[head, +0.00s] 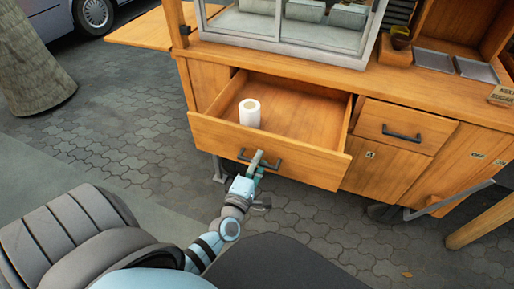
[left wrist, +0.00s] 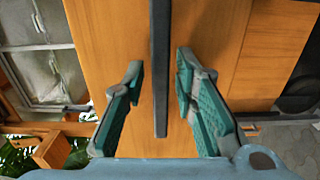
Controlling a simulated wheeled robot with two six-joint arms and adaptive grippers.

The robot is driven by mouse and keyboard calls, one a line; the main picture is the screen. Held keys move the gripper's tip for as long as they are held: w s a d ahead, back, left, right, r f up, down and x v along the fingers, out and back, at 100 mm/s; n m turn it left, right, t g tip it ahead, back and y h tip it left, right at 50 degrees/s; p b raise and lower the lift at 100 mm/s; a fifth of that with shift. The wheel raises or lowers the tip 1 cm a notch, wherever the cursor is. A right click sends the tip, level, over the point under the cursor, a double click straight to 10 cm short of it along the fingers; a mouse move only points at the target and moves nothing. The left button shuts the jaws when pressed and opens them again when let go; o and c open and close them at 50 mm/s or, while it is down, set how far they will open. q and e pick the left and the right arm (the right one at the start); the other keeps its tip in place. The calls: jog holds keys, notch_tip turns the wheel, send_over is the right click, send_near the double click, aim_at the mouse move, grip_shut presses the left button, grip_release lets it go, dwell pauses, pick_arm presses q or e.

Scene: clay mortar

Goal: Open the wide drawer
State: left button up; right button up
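The wide wooden drawer (head: 270,138) is pulled out of the cart in the head view, with its inside showing. A white paper roll (head: 249,113) stands upright in its left part. The drawer's dark bar handle (head: 272,167) is on the front panel. My left gripper (head: 257,162) is at this handle. In the left wrist view, the handle bar (left wrist: 160,70) runs between the two green-padded fingers of my left gripper (left wrist: 159,78). The fingers are apart, with a gap on each side of the bar. My right gripper is in neither view.
A smaller closed drawer (head: 405,125) with its own handle is to the right, above a cabinet door (head: 383,170). A glass display case (head: 290,25) stands on the counter. Open grey paving (head: 120,130) lies left of the cart.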

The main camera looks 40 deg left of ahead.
pick_arm(q)
jog(key=v, duration=1.2)
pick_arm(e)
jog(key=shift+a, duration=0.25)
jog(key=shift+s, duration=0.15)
